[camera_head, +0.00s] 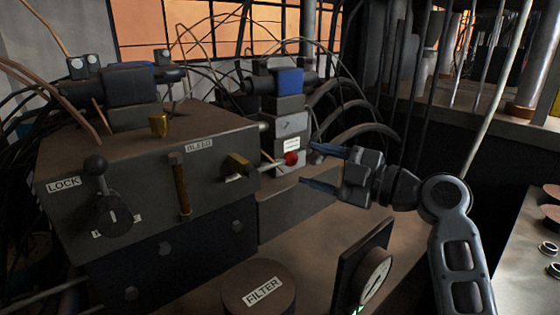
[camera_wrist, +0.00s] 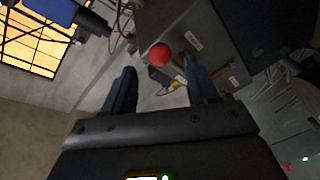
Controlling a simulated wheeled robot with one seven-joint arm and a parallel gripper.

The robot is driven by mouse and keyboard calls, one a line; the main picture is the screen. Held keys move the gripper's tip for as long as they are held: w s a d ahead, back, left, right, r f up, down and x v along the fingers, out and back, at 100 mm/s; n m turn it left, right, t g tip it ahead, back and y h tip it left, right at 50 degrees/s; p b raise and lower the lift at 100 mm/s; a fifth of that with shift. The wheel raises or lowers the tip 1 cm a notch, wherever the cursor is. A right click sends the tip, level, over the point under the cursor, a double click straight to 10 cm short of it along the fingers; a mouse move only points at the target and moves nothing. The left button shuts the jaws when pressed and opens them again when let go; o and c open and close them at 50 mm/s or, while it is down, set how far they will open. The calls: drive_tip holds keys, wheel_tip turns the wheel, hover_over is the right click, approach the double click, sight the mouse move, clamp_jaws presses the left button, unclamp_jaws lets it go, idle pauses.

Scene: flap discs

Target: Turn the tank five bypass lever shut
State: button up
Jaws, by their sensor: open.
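A lever with a red ball knob (camera_head: 291,158) sticks out to the right from a brass valve body (camera_head: 238,167) on the front of the grey block. Its thin rod runs roughly level. A white label (camera_head: 291,143) behind the knob is too small to read. My gripper (camera_head: 307,164) is open, with its two blue fingers pointing left at the knob, tips just right of it. In the wrist view the red knob (camera_wrist: 160,54) appears between the fingertips (camera_wrist: 160,64), near their ends. I cannot tell whether either finger touches it.
A FILTER canister (camera_head: 258,290) and a gauge (camera_head: 374,275) stand in front. Hoses and blue-topped valves (camera_head: 288,82) crowd behind.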

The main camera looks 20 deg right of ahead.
sight(293, 160)
drive_tip(key=shift+p+x, duration=0.9)
drive_tip(key=shift+x, duration=3.15)
drive_tip(key=shift+w+d+f, duration=0.1)
drive_tip(key=shift+f, duration=0.05)
drive_tip(key=shift+c, duration=0.3)
clamp_jaws()
